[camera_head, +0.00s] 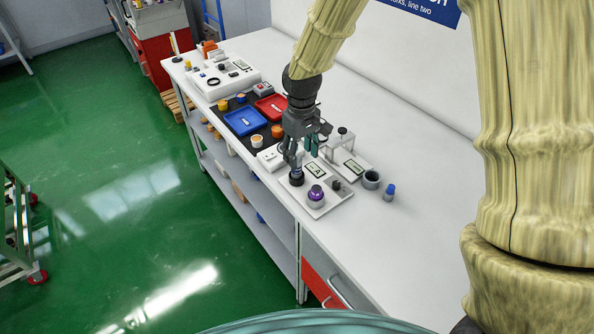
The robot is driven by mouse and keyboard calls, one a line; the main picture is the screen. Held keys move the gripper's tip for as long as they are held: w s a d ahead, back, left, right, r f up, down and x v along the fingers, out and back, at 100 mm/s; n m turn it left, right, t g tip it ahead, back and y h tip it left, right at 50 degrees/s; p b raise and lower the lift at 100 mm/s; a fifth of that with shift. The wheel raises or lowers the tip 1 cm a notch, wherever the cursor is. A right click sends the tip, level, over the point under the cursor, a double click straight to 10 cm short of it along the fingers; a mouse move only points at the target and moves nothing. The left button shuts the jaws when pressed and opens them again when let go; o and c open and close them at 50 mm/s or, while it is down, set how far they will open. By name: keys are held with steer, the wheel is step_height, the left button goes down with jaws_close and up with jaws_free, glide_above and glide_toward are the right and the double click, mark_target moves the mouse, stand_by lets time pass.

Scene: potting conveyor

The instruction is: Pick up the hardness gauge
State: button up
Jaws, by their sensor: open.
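A white block (326,206) with a label marked "A" stands near the front edge of the bench. On its left end is a small dark upright piece with a round black base (297,180), which looks like the hardness gauge, though it is too small to be sure. A purple-topped round piece (316,194) sits near the block's front. My gripper (300,161) points down, open, with its fingers just above and around the top of the dark piece. The fingers hide part of it, and I cannot tell whether they touch it.
A small stand (341,142) is behind the block. A blue tray (245,121) and a red tray (271,107) lie to the left. The bench is clear at far right.

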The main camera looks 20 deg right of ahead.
mark_target(297, 170)
steer(key=w+f, duration=0.2)
steer(key=f, duration=0.1)
steer(key=shift+w+a, duration=0.1)
steer(key=shift+w, duration=0.25)
steer(key=shift+w+f+p, duration=0.1)
steer(key=shift+f+p, duration=0.15)
steer(key=shift+p, duration=0.15)
steer(key=shift+s+a+f+p, duration=0.25)
steer(key=shift+s+f+p, duration=0.4)
steer(key=shift+s+f, duration=0.2)
steer(key=shift+w+f, duration=0.25)
steer(key=shift+f, duration=0.35)
steer(key=shift+w+f, duration=0.25)
steer(key=shift+f, duration=0.3)
steer(key=shift+s+r, duration=0.2)
steer(key=shift+s, duration=0.15)
steer(key=shift+w+f, duration=0.15)
steer(key=c, duration=0.6)
jaws_close()
